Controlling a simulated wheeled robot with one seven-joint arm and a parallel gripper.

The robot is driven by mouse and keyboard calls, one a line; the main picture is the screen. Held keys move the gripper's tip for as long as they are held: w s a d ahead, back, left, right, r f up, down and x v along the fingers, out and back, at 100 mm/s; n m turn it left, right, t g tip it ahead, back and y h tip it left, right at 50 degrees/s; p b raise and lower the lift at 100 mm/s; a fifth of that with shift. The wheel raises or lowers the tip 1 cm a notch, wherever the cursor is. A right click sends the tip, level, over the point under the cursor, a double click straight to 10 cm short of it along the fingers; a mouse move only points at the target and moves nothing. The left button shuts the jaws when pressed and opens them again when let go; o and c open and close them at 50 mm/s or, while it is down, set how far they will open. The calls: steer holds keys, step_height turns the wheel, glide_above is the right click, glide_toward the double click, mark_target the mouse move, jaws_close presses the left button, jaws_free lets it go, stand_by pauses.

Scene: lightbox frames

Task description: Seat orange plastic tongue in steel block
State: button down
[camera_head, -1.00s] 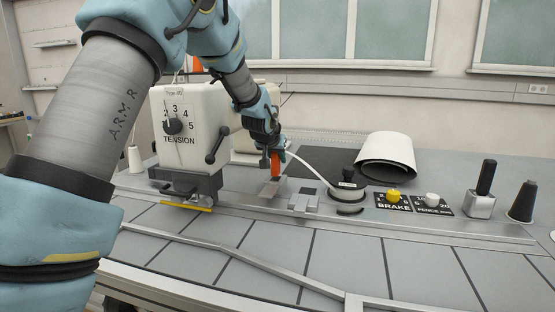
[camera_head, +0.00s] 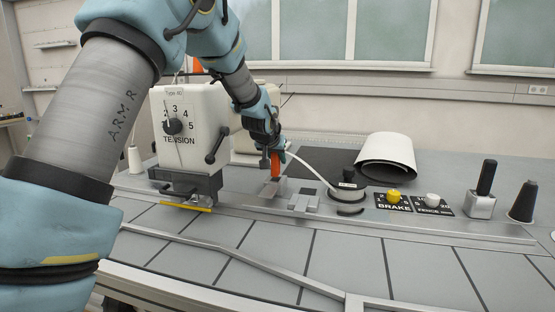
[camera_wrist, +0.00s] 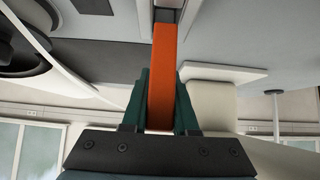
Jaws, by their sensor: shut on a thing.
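My gripper (camera_head: 275,149) points down over the table, to the right of the white machine head. It is shut on the orange plastic tongue (camera_head: 276,167), which hangs roughly upright. In the wrist view the tongue (camera_wrist: 163,60) lies between the two green fingers of my gripper (camera_wrist: 161,85). A small steel block (camera_head: 269,187) stands on the table directly under the tongue. The tongue's lower end is at the block's top. In the wrist view that end meets a grey block (camera_wrist: 169,14). I cannot tell whether it is inside the opening.
The white machine head (camera_head: 190,130) with a tension dial stands close on the left. A slotted grey fitting (camera_head: 303,201) and a round black-topped post (camera_head: 347,184) with a white hose stand on the right. Brake and fence knobs (camera_head: 394,196) lie further right. The front table is clear.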

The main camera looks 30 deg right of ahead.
mark_target(277, 171)
steer(key=shift+f+b, duration=1.55)
steer(key=shift+f, duration=0.5)
steer(key=c, duration=1)
jaws_free()
steer(key=shift+c, duration=0.2)
steer(key=o, duration=0.4)
steer(key=shift+a+f, duration=0.1)
steer(key=shift+o, duration=0.2)
steer(key=shift+a, duration=0.1)
steer(key=v, duration=0.3)
steer(key=b+v, duration=0.1)
steer(key=v, duration=0.3)
steer(key=b+v, duration=0.1)
steer(key=v, duration=0.3)
steer(key=shift+d, duration=0.3)
steer(key=shift+r, duration=0.25)
